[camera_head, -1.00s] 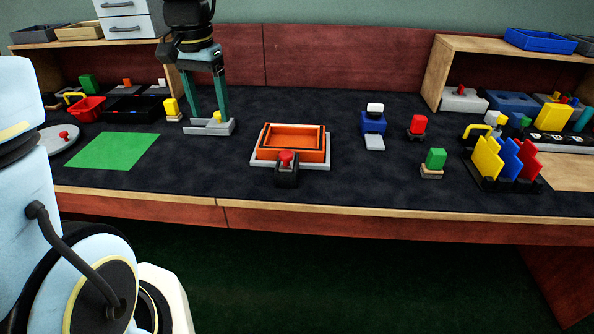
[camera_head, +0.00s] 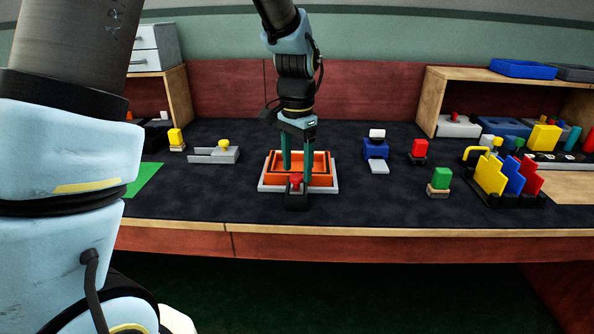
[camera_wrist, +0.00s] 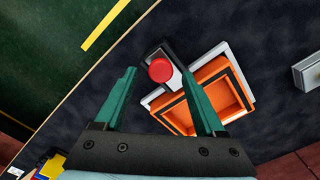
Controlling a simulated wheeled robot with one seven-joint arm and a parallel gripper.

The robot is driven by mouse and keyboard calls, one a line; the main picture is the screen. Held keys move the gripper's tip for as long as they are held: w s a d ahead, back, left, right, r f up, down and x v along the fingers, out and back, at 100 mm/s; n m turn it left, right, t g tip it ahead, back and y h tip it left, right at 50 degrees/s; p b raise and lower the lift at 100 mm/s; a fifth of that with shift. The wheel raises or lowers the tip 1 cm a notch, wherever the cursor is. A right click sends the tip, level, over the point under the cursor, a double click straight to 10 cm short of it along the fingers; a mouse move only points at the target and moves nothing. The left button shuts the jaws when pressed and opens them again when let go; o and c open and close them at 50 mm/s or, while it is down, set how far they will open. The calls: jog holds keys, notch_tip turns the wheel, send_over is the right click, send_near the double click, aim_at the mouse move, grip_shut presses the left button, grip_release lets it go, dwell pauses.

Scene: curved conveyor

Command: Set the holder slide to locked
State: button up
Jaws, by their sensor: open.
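A red knob (camera_head: 296,180) on a small black slide block (camera_head: 297,201) stands at the front edge of an orange tray (camera_head: 323,180) set in a pale grey frame (camera_head: 262,187). This looks like the holder and its slide. My gripper (camera_head: 297,175) is open and pointing down over the tray's front, its fingers on either side of the knob in the picture. The wrist view shows the red knob (camera_wrist: 160,69) between the spread fingertips (camera_wrist: 159,73); I cannot tell whether they touch it. No locked mark is readable.
A grey slotted block with a yellow knob (camera_head: 223,143) stands to the left. A blue block with a white top (camera_head: 376,149), a red piece (camera_head: 419,148) and a green piece (camera_head: 440,179) stand to the right. Upright coloured plates (camera_head: 513,175) are farther right. Dark mat between them is clear.

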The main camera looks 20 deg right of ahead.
jog(key=shift+f, duration=0.8)
jog(key=shift+c, duration=0.4)
grip_shut()
dwell(0.5)
